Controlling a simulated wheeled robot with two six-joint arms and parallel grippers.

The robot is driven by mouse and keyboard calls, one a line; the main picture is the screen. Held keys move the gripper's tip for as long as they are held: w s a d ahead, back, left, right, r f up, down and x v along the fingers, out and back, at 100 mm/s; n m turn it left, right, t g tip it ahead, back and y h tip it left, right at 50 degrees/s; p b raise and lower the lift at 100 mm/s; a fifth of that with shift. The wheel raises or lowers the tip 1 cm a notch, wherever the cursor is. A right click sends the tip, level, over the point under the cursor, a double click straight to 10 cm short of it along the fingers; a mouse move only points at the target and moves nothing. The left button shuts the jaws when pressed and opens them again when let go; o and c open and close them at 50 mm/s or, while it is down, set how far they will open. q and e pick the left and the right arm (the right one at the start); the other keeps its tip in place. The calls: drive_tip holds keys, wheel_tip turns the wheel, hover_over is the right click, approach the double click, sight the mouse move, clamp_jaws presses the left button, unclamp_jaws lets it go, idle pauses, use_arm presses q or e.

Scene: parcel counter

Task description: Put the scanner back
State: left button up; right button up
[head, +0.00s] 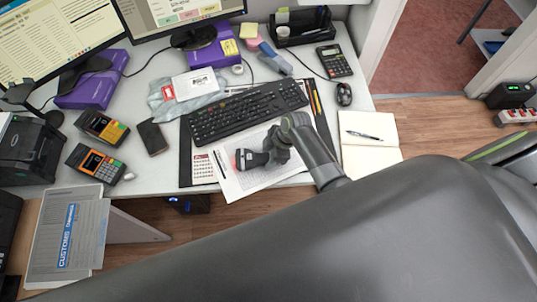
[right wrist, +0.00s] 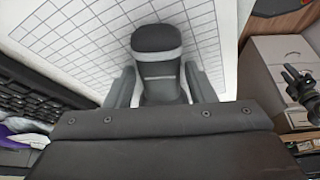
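The scanner (head: 250,159) is dark with a red ring at its end, over the printed paper sheet (head: 235,181) in front of the keyboard. My right gripper (head: 281,147) reaches down to it from the right. In the right wrist view, the scanner (right wrist: 157,55), black with a grey band, stands between the fingers of my right gripper (right wrist: 160,85). One finger lies close along each side; whether they press on it is unclear. I cannot tell whether the scanner rests on the sheet or hangs just above it. My left gripper is not in the head view.
The keyboard (head: 245,112) lies behind the scanner. An open notebook with a pen (head: 368,136) lies to the right. Card terminals (head: 95,163), a phone (head: 152,137) and a black printer (head: 28,148) stand left. A customs binder (head: 70,235) is near left. A black stand-like object (head: 20,93) is at the far left.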

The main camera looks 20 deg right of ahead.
drive_tip(key=shift+o, duration=0.9)
drive_tip(key=shift+r, duration=0.25)
drive_tip(key=v, duration=1.2)
drive_tip(key=shift+f, duration=0.15)
